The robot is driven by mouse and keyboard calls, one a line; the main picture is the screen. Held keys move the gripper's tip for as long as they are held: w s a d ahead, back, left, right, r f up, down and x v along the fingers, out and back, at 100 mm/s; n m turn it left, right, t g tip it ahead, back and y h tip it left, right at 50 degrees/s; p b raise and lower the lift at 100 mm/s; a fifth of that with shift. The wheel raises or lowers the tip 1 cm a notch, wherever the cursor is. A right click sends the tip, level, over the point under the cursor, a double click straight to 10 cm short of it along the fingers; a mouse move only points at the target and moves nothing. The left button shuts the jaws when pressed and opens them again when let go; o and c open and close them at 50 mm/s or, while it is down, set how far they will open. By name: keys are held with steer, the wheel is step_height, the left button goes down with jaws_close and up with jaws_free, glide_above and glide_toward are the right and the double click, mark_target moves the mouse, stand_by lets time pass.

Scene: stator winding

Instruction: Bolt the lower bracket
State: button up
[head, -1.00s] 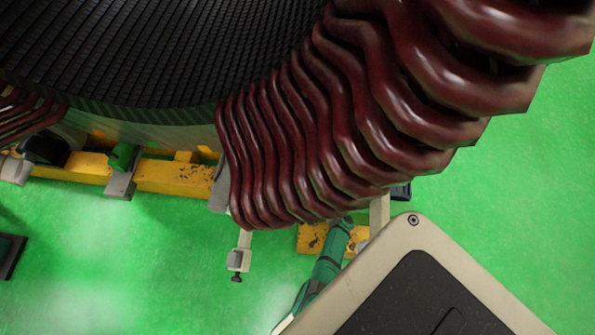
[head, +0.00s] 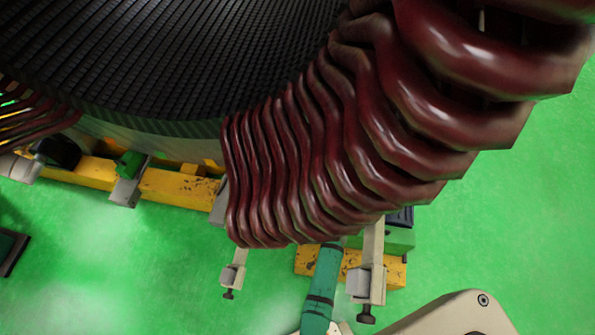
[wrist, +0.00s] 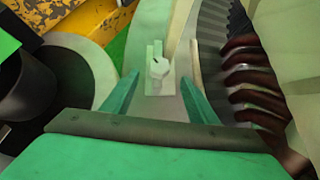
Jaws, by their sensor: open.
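In the wrist view my gripper (wrist: 158,76) is open, its two teal fingers pointing forward and apart. A pale bracket (wrist: 153,86) with a small bolt-like fitting (wrist: 159,68) shows between and just beyond the fingertips. Nothing is held, and I cannot tell whether the fingers touch the bracket. In the head view, pale brackets with dark bolts hang below the red coils, one in the middle (head: 239,257) and one to its right (head: 376,258). My teal arm rises between them; the coils hide my gripper there. I cannot tell which bracket is the one in the wrist view.
The large stator's red coils (head: 320,150) overhang the brackets; they also show at the right of the wrist view (wrist: 255,85). A yellow beam (head: 175,188) runs beneath the stator. The green floor (head: 130,270) is open in front.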

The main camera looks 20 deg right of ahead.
steer(key=x, duration=1)
steer(key=shift+w+d+f, duration=0.1)
steer(key=shift+w+d, duration=0.05)
steer(key=shift+w, duration=0.1)
steer(key=shift+c, duration=0.3)
steer(key=c, duration=1)
steer(key=shift+d, duration=0.4)
steer(key=shift+a, duration=0.3)
